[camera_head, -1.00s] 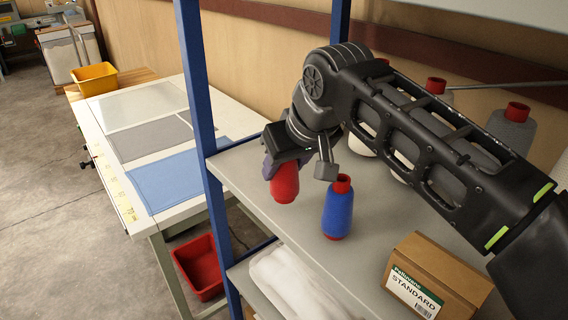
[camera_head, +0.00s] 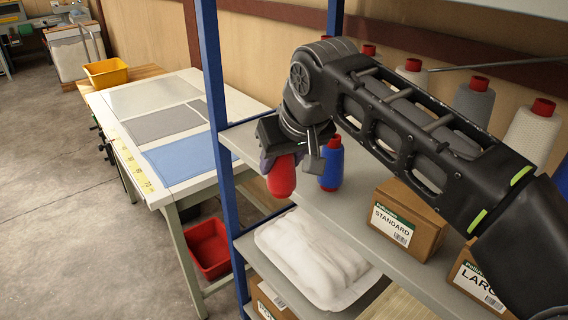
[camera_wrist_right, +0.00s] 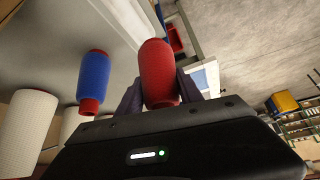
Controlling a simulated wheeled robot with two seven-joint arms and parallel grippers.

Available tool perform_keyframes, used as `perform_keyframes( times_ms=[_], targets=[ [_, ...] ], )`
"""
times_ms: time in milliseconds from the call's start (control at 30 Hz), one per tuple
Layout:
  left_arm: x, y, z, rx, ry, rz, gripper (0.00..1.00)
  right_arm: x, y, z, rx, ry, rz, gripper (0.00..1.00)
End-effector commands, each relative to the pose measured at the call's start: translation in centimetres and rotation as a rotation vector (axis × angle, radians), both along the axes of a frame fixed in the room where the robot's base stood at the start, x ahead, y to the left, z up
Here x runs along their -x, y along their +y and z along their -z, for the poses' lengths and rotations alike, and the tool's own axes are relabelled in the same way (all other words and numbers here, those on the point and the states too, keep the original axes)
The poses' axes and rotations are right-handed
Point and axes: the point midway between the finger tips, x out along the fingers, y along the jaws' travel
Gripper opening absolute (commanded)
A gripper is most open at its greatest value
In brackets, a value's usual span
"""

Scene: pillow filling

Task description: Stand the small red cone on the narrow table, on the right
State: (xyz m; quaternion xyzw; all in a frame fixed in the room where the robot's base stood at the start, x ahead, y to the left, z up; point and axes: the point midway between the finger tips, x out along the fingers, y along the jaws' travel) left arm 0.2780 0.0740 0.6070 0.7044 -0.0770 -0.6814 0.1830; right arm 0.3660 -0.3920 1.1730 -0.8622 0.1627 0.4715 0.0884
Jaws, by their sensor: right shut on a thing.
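My right gripper (camera_head: 285,152) is shut on the small red cone (camera_head: 282,178), which hangs below it, roughly upright, by the front edge of the upper shelf. In the right wrist view the red cone (camera_wrist_right: 158,72) sits between the two fingers (camera_wrist_right: 160,98). A table with a white top (camera_head: 120,127) stands left of the shelf rack, with grey and blue sheets on it. I cannot tell whether this is the narrow table. My left gripper is not in view.
A blue cone (camera_head: 331,165) stands on the upper shelf (camera_head: 340,205), just behind the held cone. Several pale cones and a STANDARD box (camera_head: 405,222) are further right. A blue post (camera_head: 214,110) stands between shelf and table. A white tray (camera_head: 318,258) lies below.

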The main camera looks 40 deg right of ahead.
Motion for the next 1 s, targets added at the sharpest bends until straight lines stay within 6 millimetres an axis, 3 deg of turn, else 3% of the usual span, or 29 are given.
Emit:
perform_keyframes(
  times_ms=[267, 567, 667, 800, 1000],
  targets=[
    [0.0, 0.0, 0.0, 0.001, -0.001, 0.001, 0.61, -5.6, 0.4, 2.2, 0.002, 0.007, 0.045, 0.00],
    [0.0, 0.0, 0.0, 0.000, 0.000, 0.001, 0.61, -12.2, 4.1, 7.8, 0.016, 0.005, -0.020, 0.00],
    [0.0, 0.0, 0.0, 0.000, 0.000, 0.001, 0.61, -14.4, 6.7, 10.9, 0.020, 0.006, -0.076, 0.00],
    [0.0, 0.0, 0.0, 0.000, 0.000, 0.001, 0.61, -16.7, 12.0, 16.4, 0.021, 0.005, -0.194, 0.00],
    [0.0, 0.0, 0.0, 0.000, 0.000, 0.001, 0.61, -16.9, 17.9, 22.0, 0.007, 0.000, -0.333, 0.00]
  ],
)
